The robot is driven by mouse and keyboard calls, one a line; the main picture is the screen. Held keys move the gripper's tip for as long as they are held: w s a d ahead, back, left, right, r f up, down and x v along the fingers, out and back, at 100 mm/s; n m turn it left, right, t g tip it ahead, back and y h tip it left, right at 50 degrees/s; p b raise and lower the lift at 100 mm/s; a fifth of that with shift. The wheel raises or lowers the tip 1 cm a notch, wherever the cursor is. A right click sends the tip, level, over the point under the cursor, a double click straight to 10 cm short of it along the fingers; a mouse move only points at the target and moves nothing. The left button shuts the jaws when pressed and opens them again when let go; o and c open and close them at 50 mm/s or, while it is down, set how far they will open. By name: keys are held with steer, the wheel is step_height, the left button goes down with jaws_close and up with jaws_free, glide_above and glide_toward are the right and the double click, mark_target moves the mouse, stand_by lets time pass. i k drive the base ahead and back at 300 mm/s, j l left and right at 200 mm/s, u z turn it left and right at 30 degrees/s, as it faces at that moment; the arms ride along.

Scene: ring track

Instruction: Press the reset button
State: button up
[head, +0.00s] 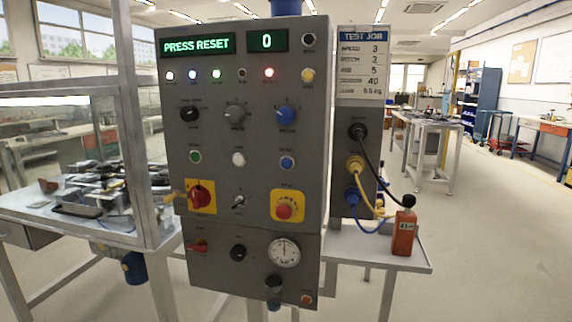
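A grey control panel (262,140) stands upright in the middle of the head view. Its left green display (195,46) reads "PRESS RESET" and a smaller display (267,41) reads "0". A row of three buttons crosses the middle: a green button (195,157), a white button (238,159) and a blue button (287,163). The small label above the blue one appears to read "RESET", but it is hard to make out. A red mushroom button (284,211) sits on a yellow plate below it. My gripper is not in view.
Knobs, a red-and-yellow rotary switch (201,196) and a gauge (284,252) surround the buttons. A side box (358,200) carries plugged cables. A glazed enclosure (70,150) is at left. Floor at right is open.

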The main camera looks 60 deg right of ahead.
mark_target(287, 163)
steer(key=i+l+z, duration=0.1)
steer(key=z, duration=1.45)
